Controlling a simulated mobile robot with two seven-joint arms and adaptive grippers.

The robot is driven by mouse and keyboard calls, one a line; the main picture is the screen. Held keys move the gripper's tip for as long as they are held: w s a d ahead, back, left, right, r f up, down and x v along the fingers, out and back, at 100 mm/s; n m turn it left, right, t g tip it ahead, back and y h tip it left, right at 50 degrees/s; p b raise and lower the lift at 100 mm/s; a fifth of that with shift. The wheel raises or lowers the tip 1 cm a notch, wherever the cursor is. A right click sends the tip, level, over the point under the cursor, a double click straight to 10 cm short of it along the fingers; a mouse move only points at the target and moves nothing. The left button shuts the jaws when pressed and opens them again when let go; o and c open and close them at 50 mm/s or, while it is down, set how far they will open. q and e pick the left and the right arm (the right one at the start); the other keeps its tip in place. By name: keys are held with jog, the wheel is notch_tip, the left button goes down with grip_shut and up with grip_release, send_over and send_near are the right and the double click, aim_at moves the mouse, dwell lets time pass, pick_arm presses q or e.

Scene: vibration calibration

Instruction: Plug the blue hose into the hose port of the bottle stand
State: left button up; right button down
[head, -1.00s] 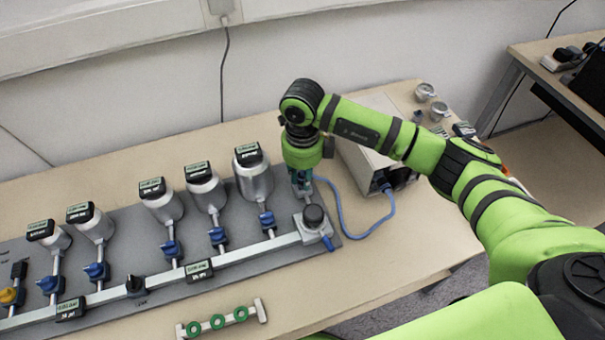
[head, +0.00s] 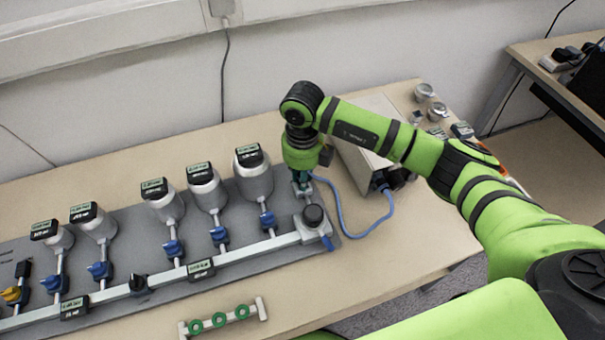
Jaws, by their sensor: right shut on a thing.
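The bottle stand is a grey plate (head: 130,217) with several silver bottles (head: 254,180) on a metal rail, at the left and middle of the table. A block with a black knob (head: 313,216) sits at its right end, with a short blue piece (head: 327,243) at its front. My right gripper (head: 301,190) points down just behind this block, shut on the end of the blue hose (head: 343,222). The hose loops right to the light box. The gripped end and the hose port are too small and covered to tell whether they touch. My left gripper is not in view.
A light box (head: 360,150) stands behind my right arm. A small rack with green rings (head: 220,321) lies at the front of the table. Small metal jars (head: 424,91) stand at the back right.

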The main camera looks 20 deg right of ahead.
jog(key=shift+s+f+m+p, duration=0.1)
jog(key=shift+m+p, duration=0.35)
jog(key=shift+m, duration=1.15)
jog(key=c, duration=1)
grip_release()
jog(key=shift+r+p, duration=1.8)
jog(key=shift+r, duration=0.85)
